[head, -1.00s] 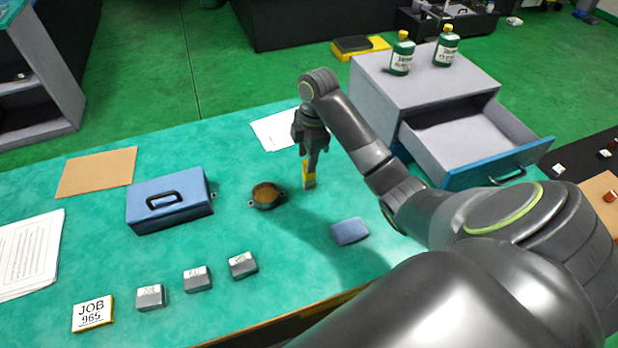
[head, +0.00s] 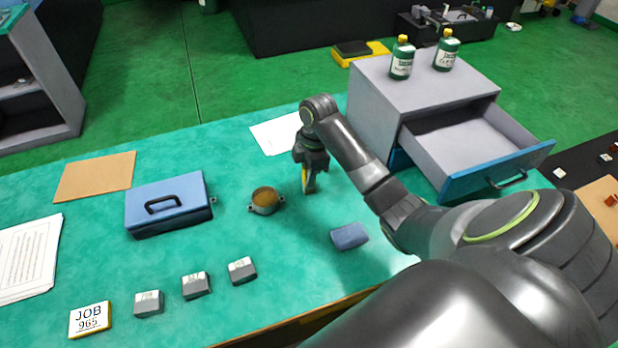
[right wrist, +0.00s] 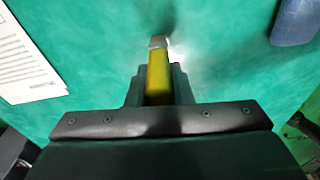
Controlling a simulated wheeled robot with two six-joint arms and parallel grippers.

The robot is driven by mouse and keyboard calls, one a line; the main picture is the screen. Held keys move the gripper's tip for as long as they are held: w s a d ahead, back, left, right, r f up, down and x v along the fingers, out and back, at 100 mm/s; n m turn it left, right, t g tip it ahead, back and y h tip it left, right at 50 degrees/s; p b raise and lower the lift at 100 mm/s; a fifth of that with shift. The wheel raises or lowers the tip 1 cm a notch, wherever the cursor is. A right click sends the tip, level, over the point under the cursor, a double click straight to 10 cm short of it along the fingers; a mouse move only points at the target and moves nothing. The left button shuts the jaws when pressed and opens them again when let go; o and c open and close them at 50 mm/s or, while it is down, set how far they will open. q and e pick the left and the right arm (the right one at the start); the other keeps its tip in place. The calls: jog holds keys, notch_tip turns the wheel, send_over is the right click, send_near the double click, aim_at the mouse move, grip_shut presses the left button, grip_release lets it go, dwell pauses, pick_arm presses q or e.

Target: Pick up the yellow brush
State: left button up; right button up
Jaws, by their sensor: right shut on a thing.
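The yellow brush (right wrist: 158,75) is between the two fingers of my right gripper in the right wrist view, with its grey end pointing away from the palm. My right gripper (head: 309,188) is shut on it. In the head view only a thin yellow strip of the brush (head: 304,176) shows beside the dark fingers; the rest is hidden. The fingertips are low over the green table, right of the small round pot. I cannot tell whether the brush touches the table. My left gripper is not in view.
The round pot (head: 265,200) stands close left of the gripper, and a blue block (head: 349,237) lies in front right. A blue box (head: 168,205) sits further left. A grey cabinet with an open drawer (head: 480,150) stands at the right. White paper (head: 275,133) lies behind.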

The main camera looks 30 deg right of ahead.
grip_shut()
notch_tip(320, 180, up, 3)
jog(key=shift+w+r, duration=0.1)
jog(key=shift+r, duration=0.05)
notch_tip(320, 180, up, 5)
jog(key=p, duration=0.4)
jog(key=shift+r, duration=0.2)
jog(key=shift+r+p, duration=0.7)
jog(key=shift+p, duration=0.2)
dwell(0.5)
